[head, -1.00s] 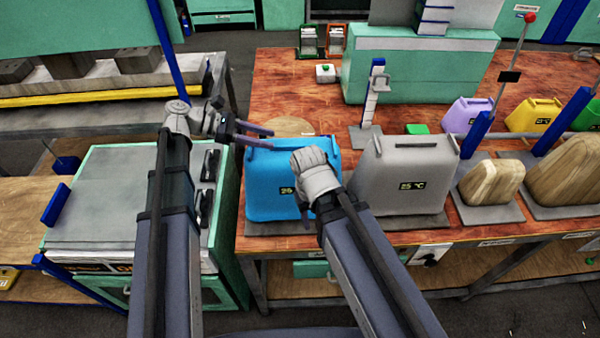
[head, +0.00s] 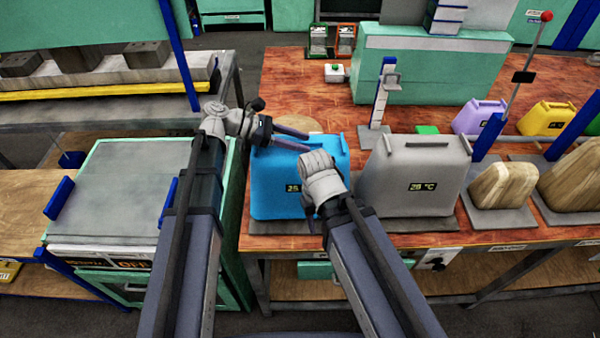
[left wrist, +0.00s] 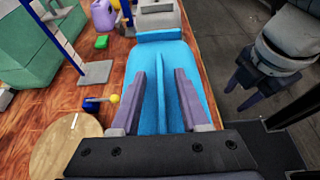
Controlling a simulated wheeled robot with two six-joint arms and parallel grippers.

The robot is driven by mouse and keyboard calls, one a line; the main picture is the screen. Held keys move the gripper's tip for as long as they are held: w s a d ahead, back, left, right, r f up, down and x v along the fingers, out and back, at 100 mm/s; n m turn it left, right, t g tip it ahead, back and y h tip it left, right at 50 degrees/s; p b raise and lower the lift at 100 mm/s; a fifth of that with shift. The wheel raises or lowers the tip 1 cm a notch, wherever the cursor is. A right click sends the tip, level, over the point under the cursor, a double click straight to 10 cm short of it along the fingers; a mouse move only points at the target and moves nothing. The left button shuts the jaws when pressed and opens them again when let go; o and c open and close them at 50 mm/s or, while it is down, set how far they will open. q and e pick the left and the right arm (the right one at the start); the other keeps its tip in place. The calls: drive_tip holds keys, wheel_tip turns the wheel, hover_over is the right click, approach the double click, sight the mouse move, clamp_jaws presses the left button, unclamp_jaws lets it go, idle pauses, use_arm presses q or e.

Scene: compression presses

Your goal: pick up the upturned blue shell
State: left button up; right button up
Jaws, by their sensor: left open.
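The blue shell (head: 272,185) stands at the front left of the red-brown bench, with a small display on its front. In the left wrist view the shell (left wrist: 160,50) lies ahead, and its thin upright rib runs between my left fingers. My left gripper (head: 305,140) is open above the shell's top; its fingers (left wrist: 163,78) lie on either side of the rib, with no clear contact. My right gripper (head: 312,205) is in front of the shell's right part and hides some of it. In the left wrist view the right gripper (left wrist: 240,90) hangs beside the shell; its jaw opening is unclear.
A grey shell (head: 410,170) reading 28 °C stands close right of the blue one. A round wooden disc (left wrist: 65,145) and a yellow-knobbed lever (left wrist: 113,98) are near my left gripper. A measuring post (head: 380,105) stands behind. A flat-topped press (head: 120,190) is left.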

use_arm(q)
clamp_jaws()
drive_tip(key=shift+r, duration=0.1)
idle(1.2)
